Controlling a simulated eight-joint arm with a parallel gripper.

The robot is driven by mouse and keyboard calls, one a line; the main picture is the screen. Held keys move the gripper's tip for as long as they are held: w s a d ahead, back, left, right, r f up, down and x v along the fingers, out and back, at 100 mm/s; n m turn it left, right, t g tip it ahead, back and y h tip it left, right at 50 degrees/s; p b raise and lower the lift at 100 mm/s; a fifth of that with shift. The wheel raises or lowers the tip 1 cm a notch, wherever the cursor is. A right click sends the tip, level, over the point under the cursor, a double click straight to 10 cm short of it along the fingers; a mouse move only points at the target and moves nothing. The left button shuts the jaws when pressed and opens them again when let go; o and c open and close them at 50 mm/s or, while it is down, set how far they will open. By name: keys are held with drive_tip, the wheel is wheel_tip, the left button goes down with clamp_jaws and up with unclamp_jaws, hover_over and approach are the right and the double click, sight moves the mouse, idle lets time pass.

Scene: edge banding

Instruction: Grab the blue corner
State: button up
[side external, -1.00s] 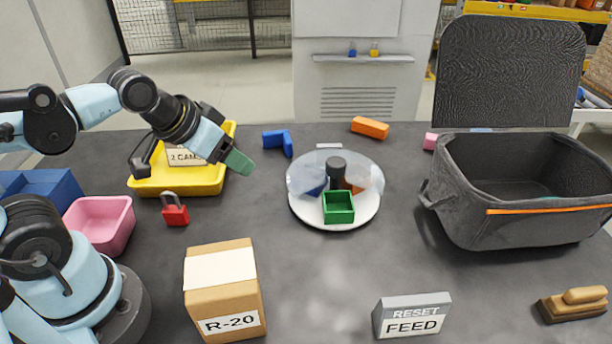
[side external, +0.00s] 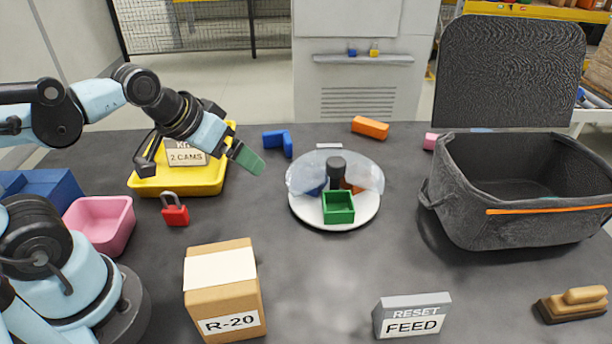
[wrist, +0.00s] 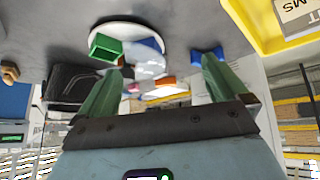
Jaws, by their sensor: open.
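A blue L-shaped corner (side external: 278,142) lies on the grey table, left of and behind the round turntable. In the wrist view the blue corner (wrist: 207,54) shows just beyond the tip of the right-hand finger, which partly covers it. My gripper (side external: 258,168) has green fingers and hangs over the table, in front of and left of the blue corner. In the wrist view my gripper (wrist: 162,65) is open, with nothing between its fingers. Another blue piece (side external: 317,189) sits on the turntable, partly hidden by the clear cover.
The white turntable (side external: 350,222) carries a green open box (side external: 338,207) and an orange piece. An orange block (side external: 370,127) lies behind it. A yellow tray (side external: 178,188) is beneath my wrist. A red padlock (side external: 175,210) and a cardboard box (side external: 224,290) stand in front.

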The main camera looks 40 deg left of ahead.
drive_tip(key=w+a+n+h, duration=0.45)
drive_tip(key=w+n, duration=0.65)
drive_tip(key=n, duration=0.5)
drive_tip(key=w+a+f+n+t+h, duration=0.2)
drive_tip(key=w+a+n+t+h, duration=0.3)
drive_tip(key=a+n, duration=0.65)
drive_tip(key=y, duration=0.2)
approach(283, 138)
drive_tip(key=shift+w+d+r+g, duration=0.25)
drive_tip(key=shift+w+d+g, duration=0.15)
drive_tip(key=shift+w+d, duration=0.3)
drive_tip(key=shift+x, duration=3.75)
drive_tip(key=shift+c, duration=0.3)
drive_tip(key=c, duration=0.9)
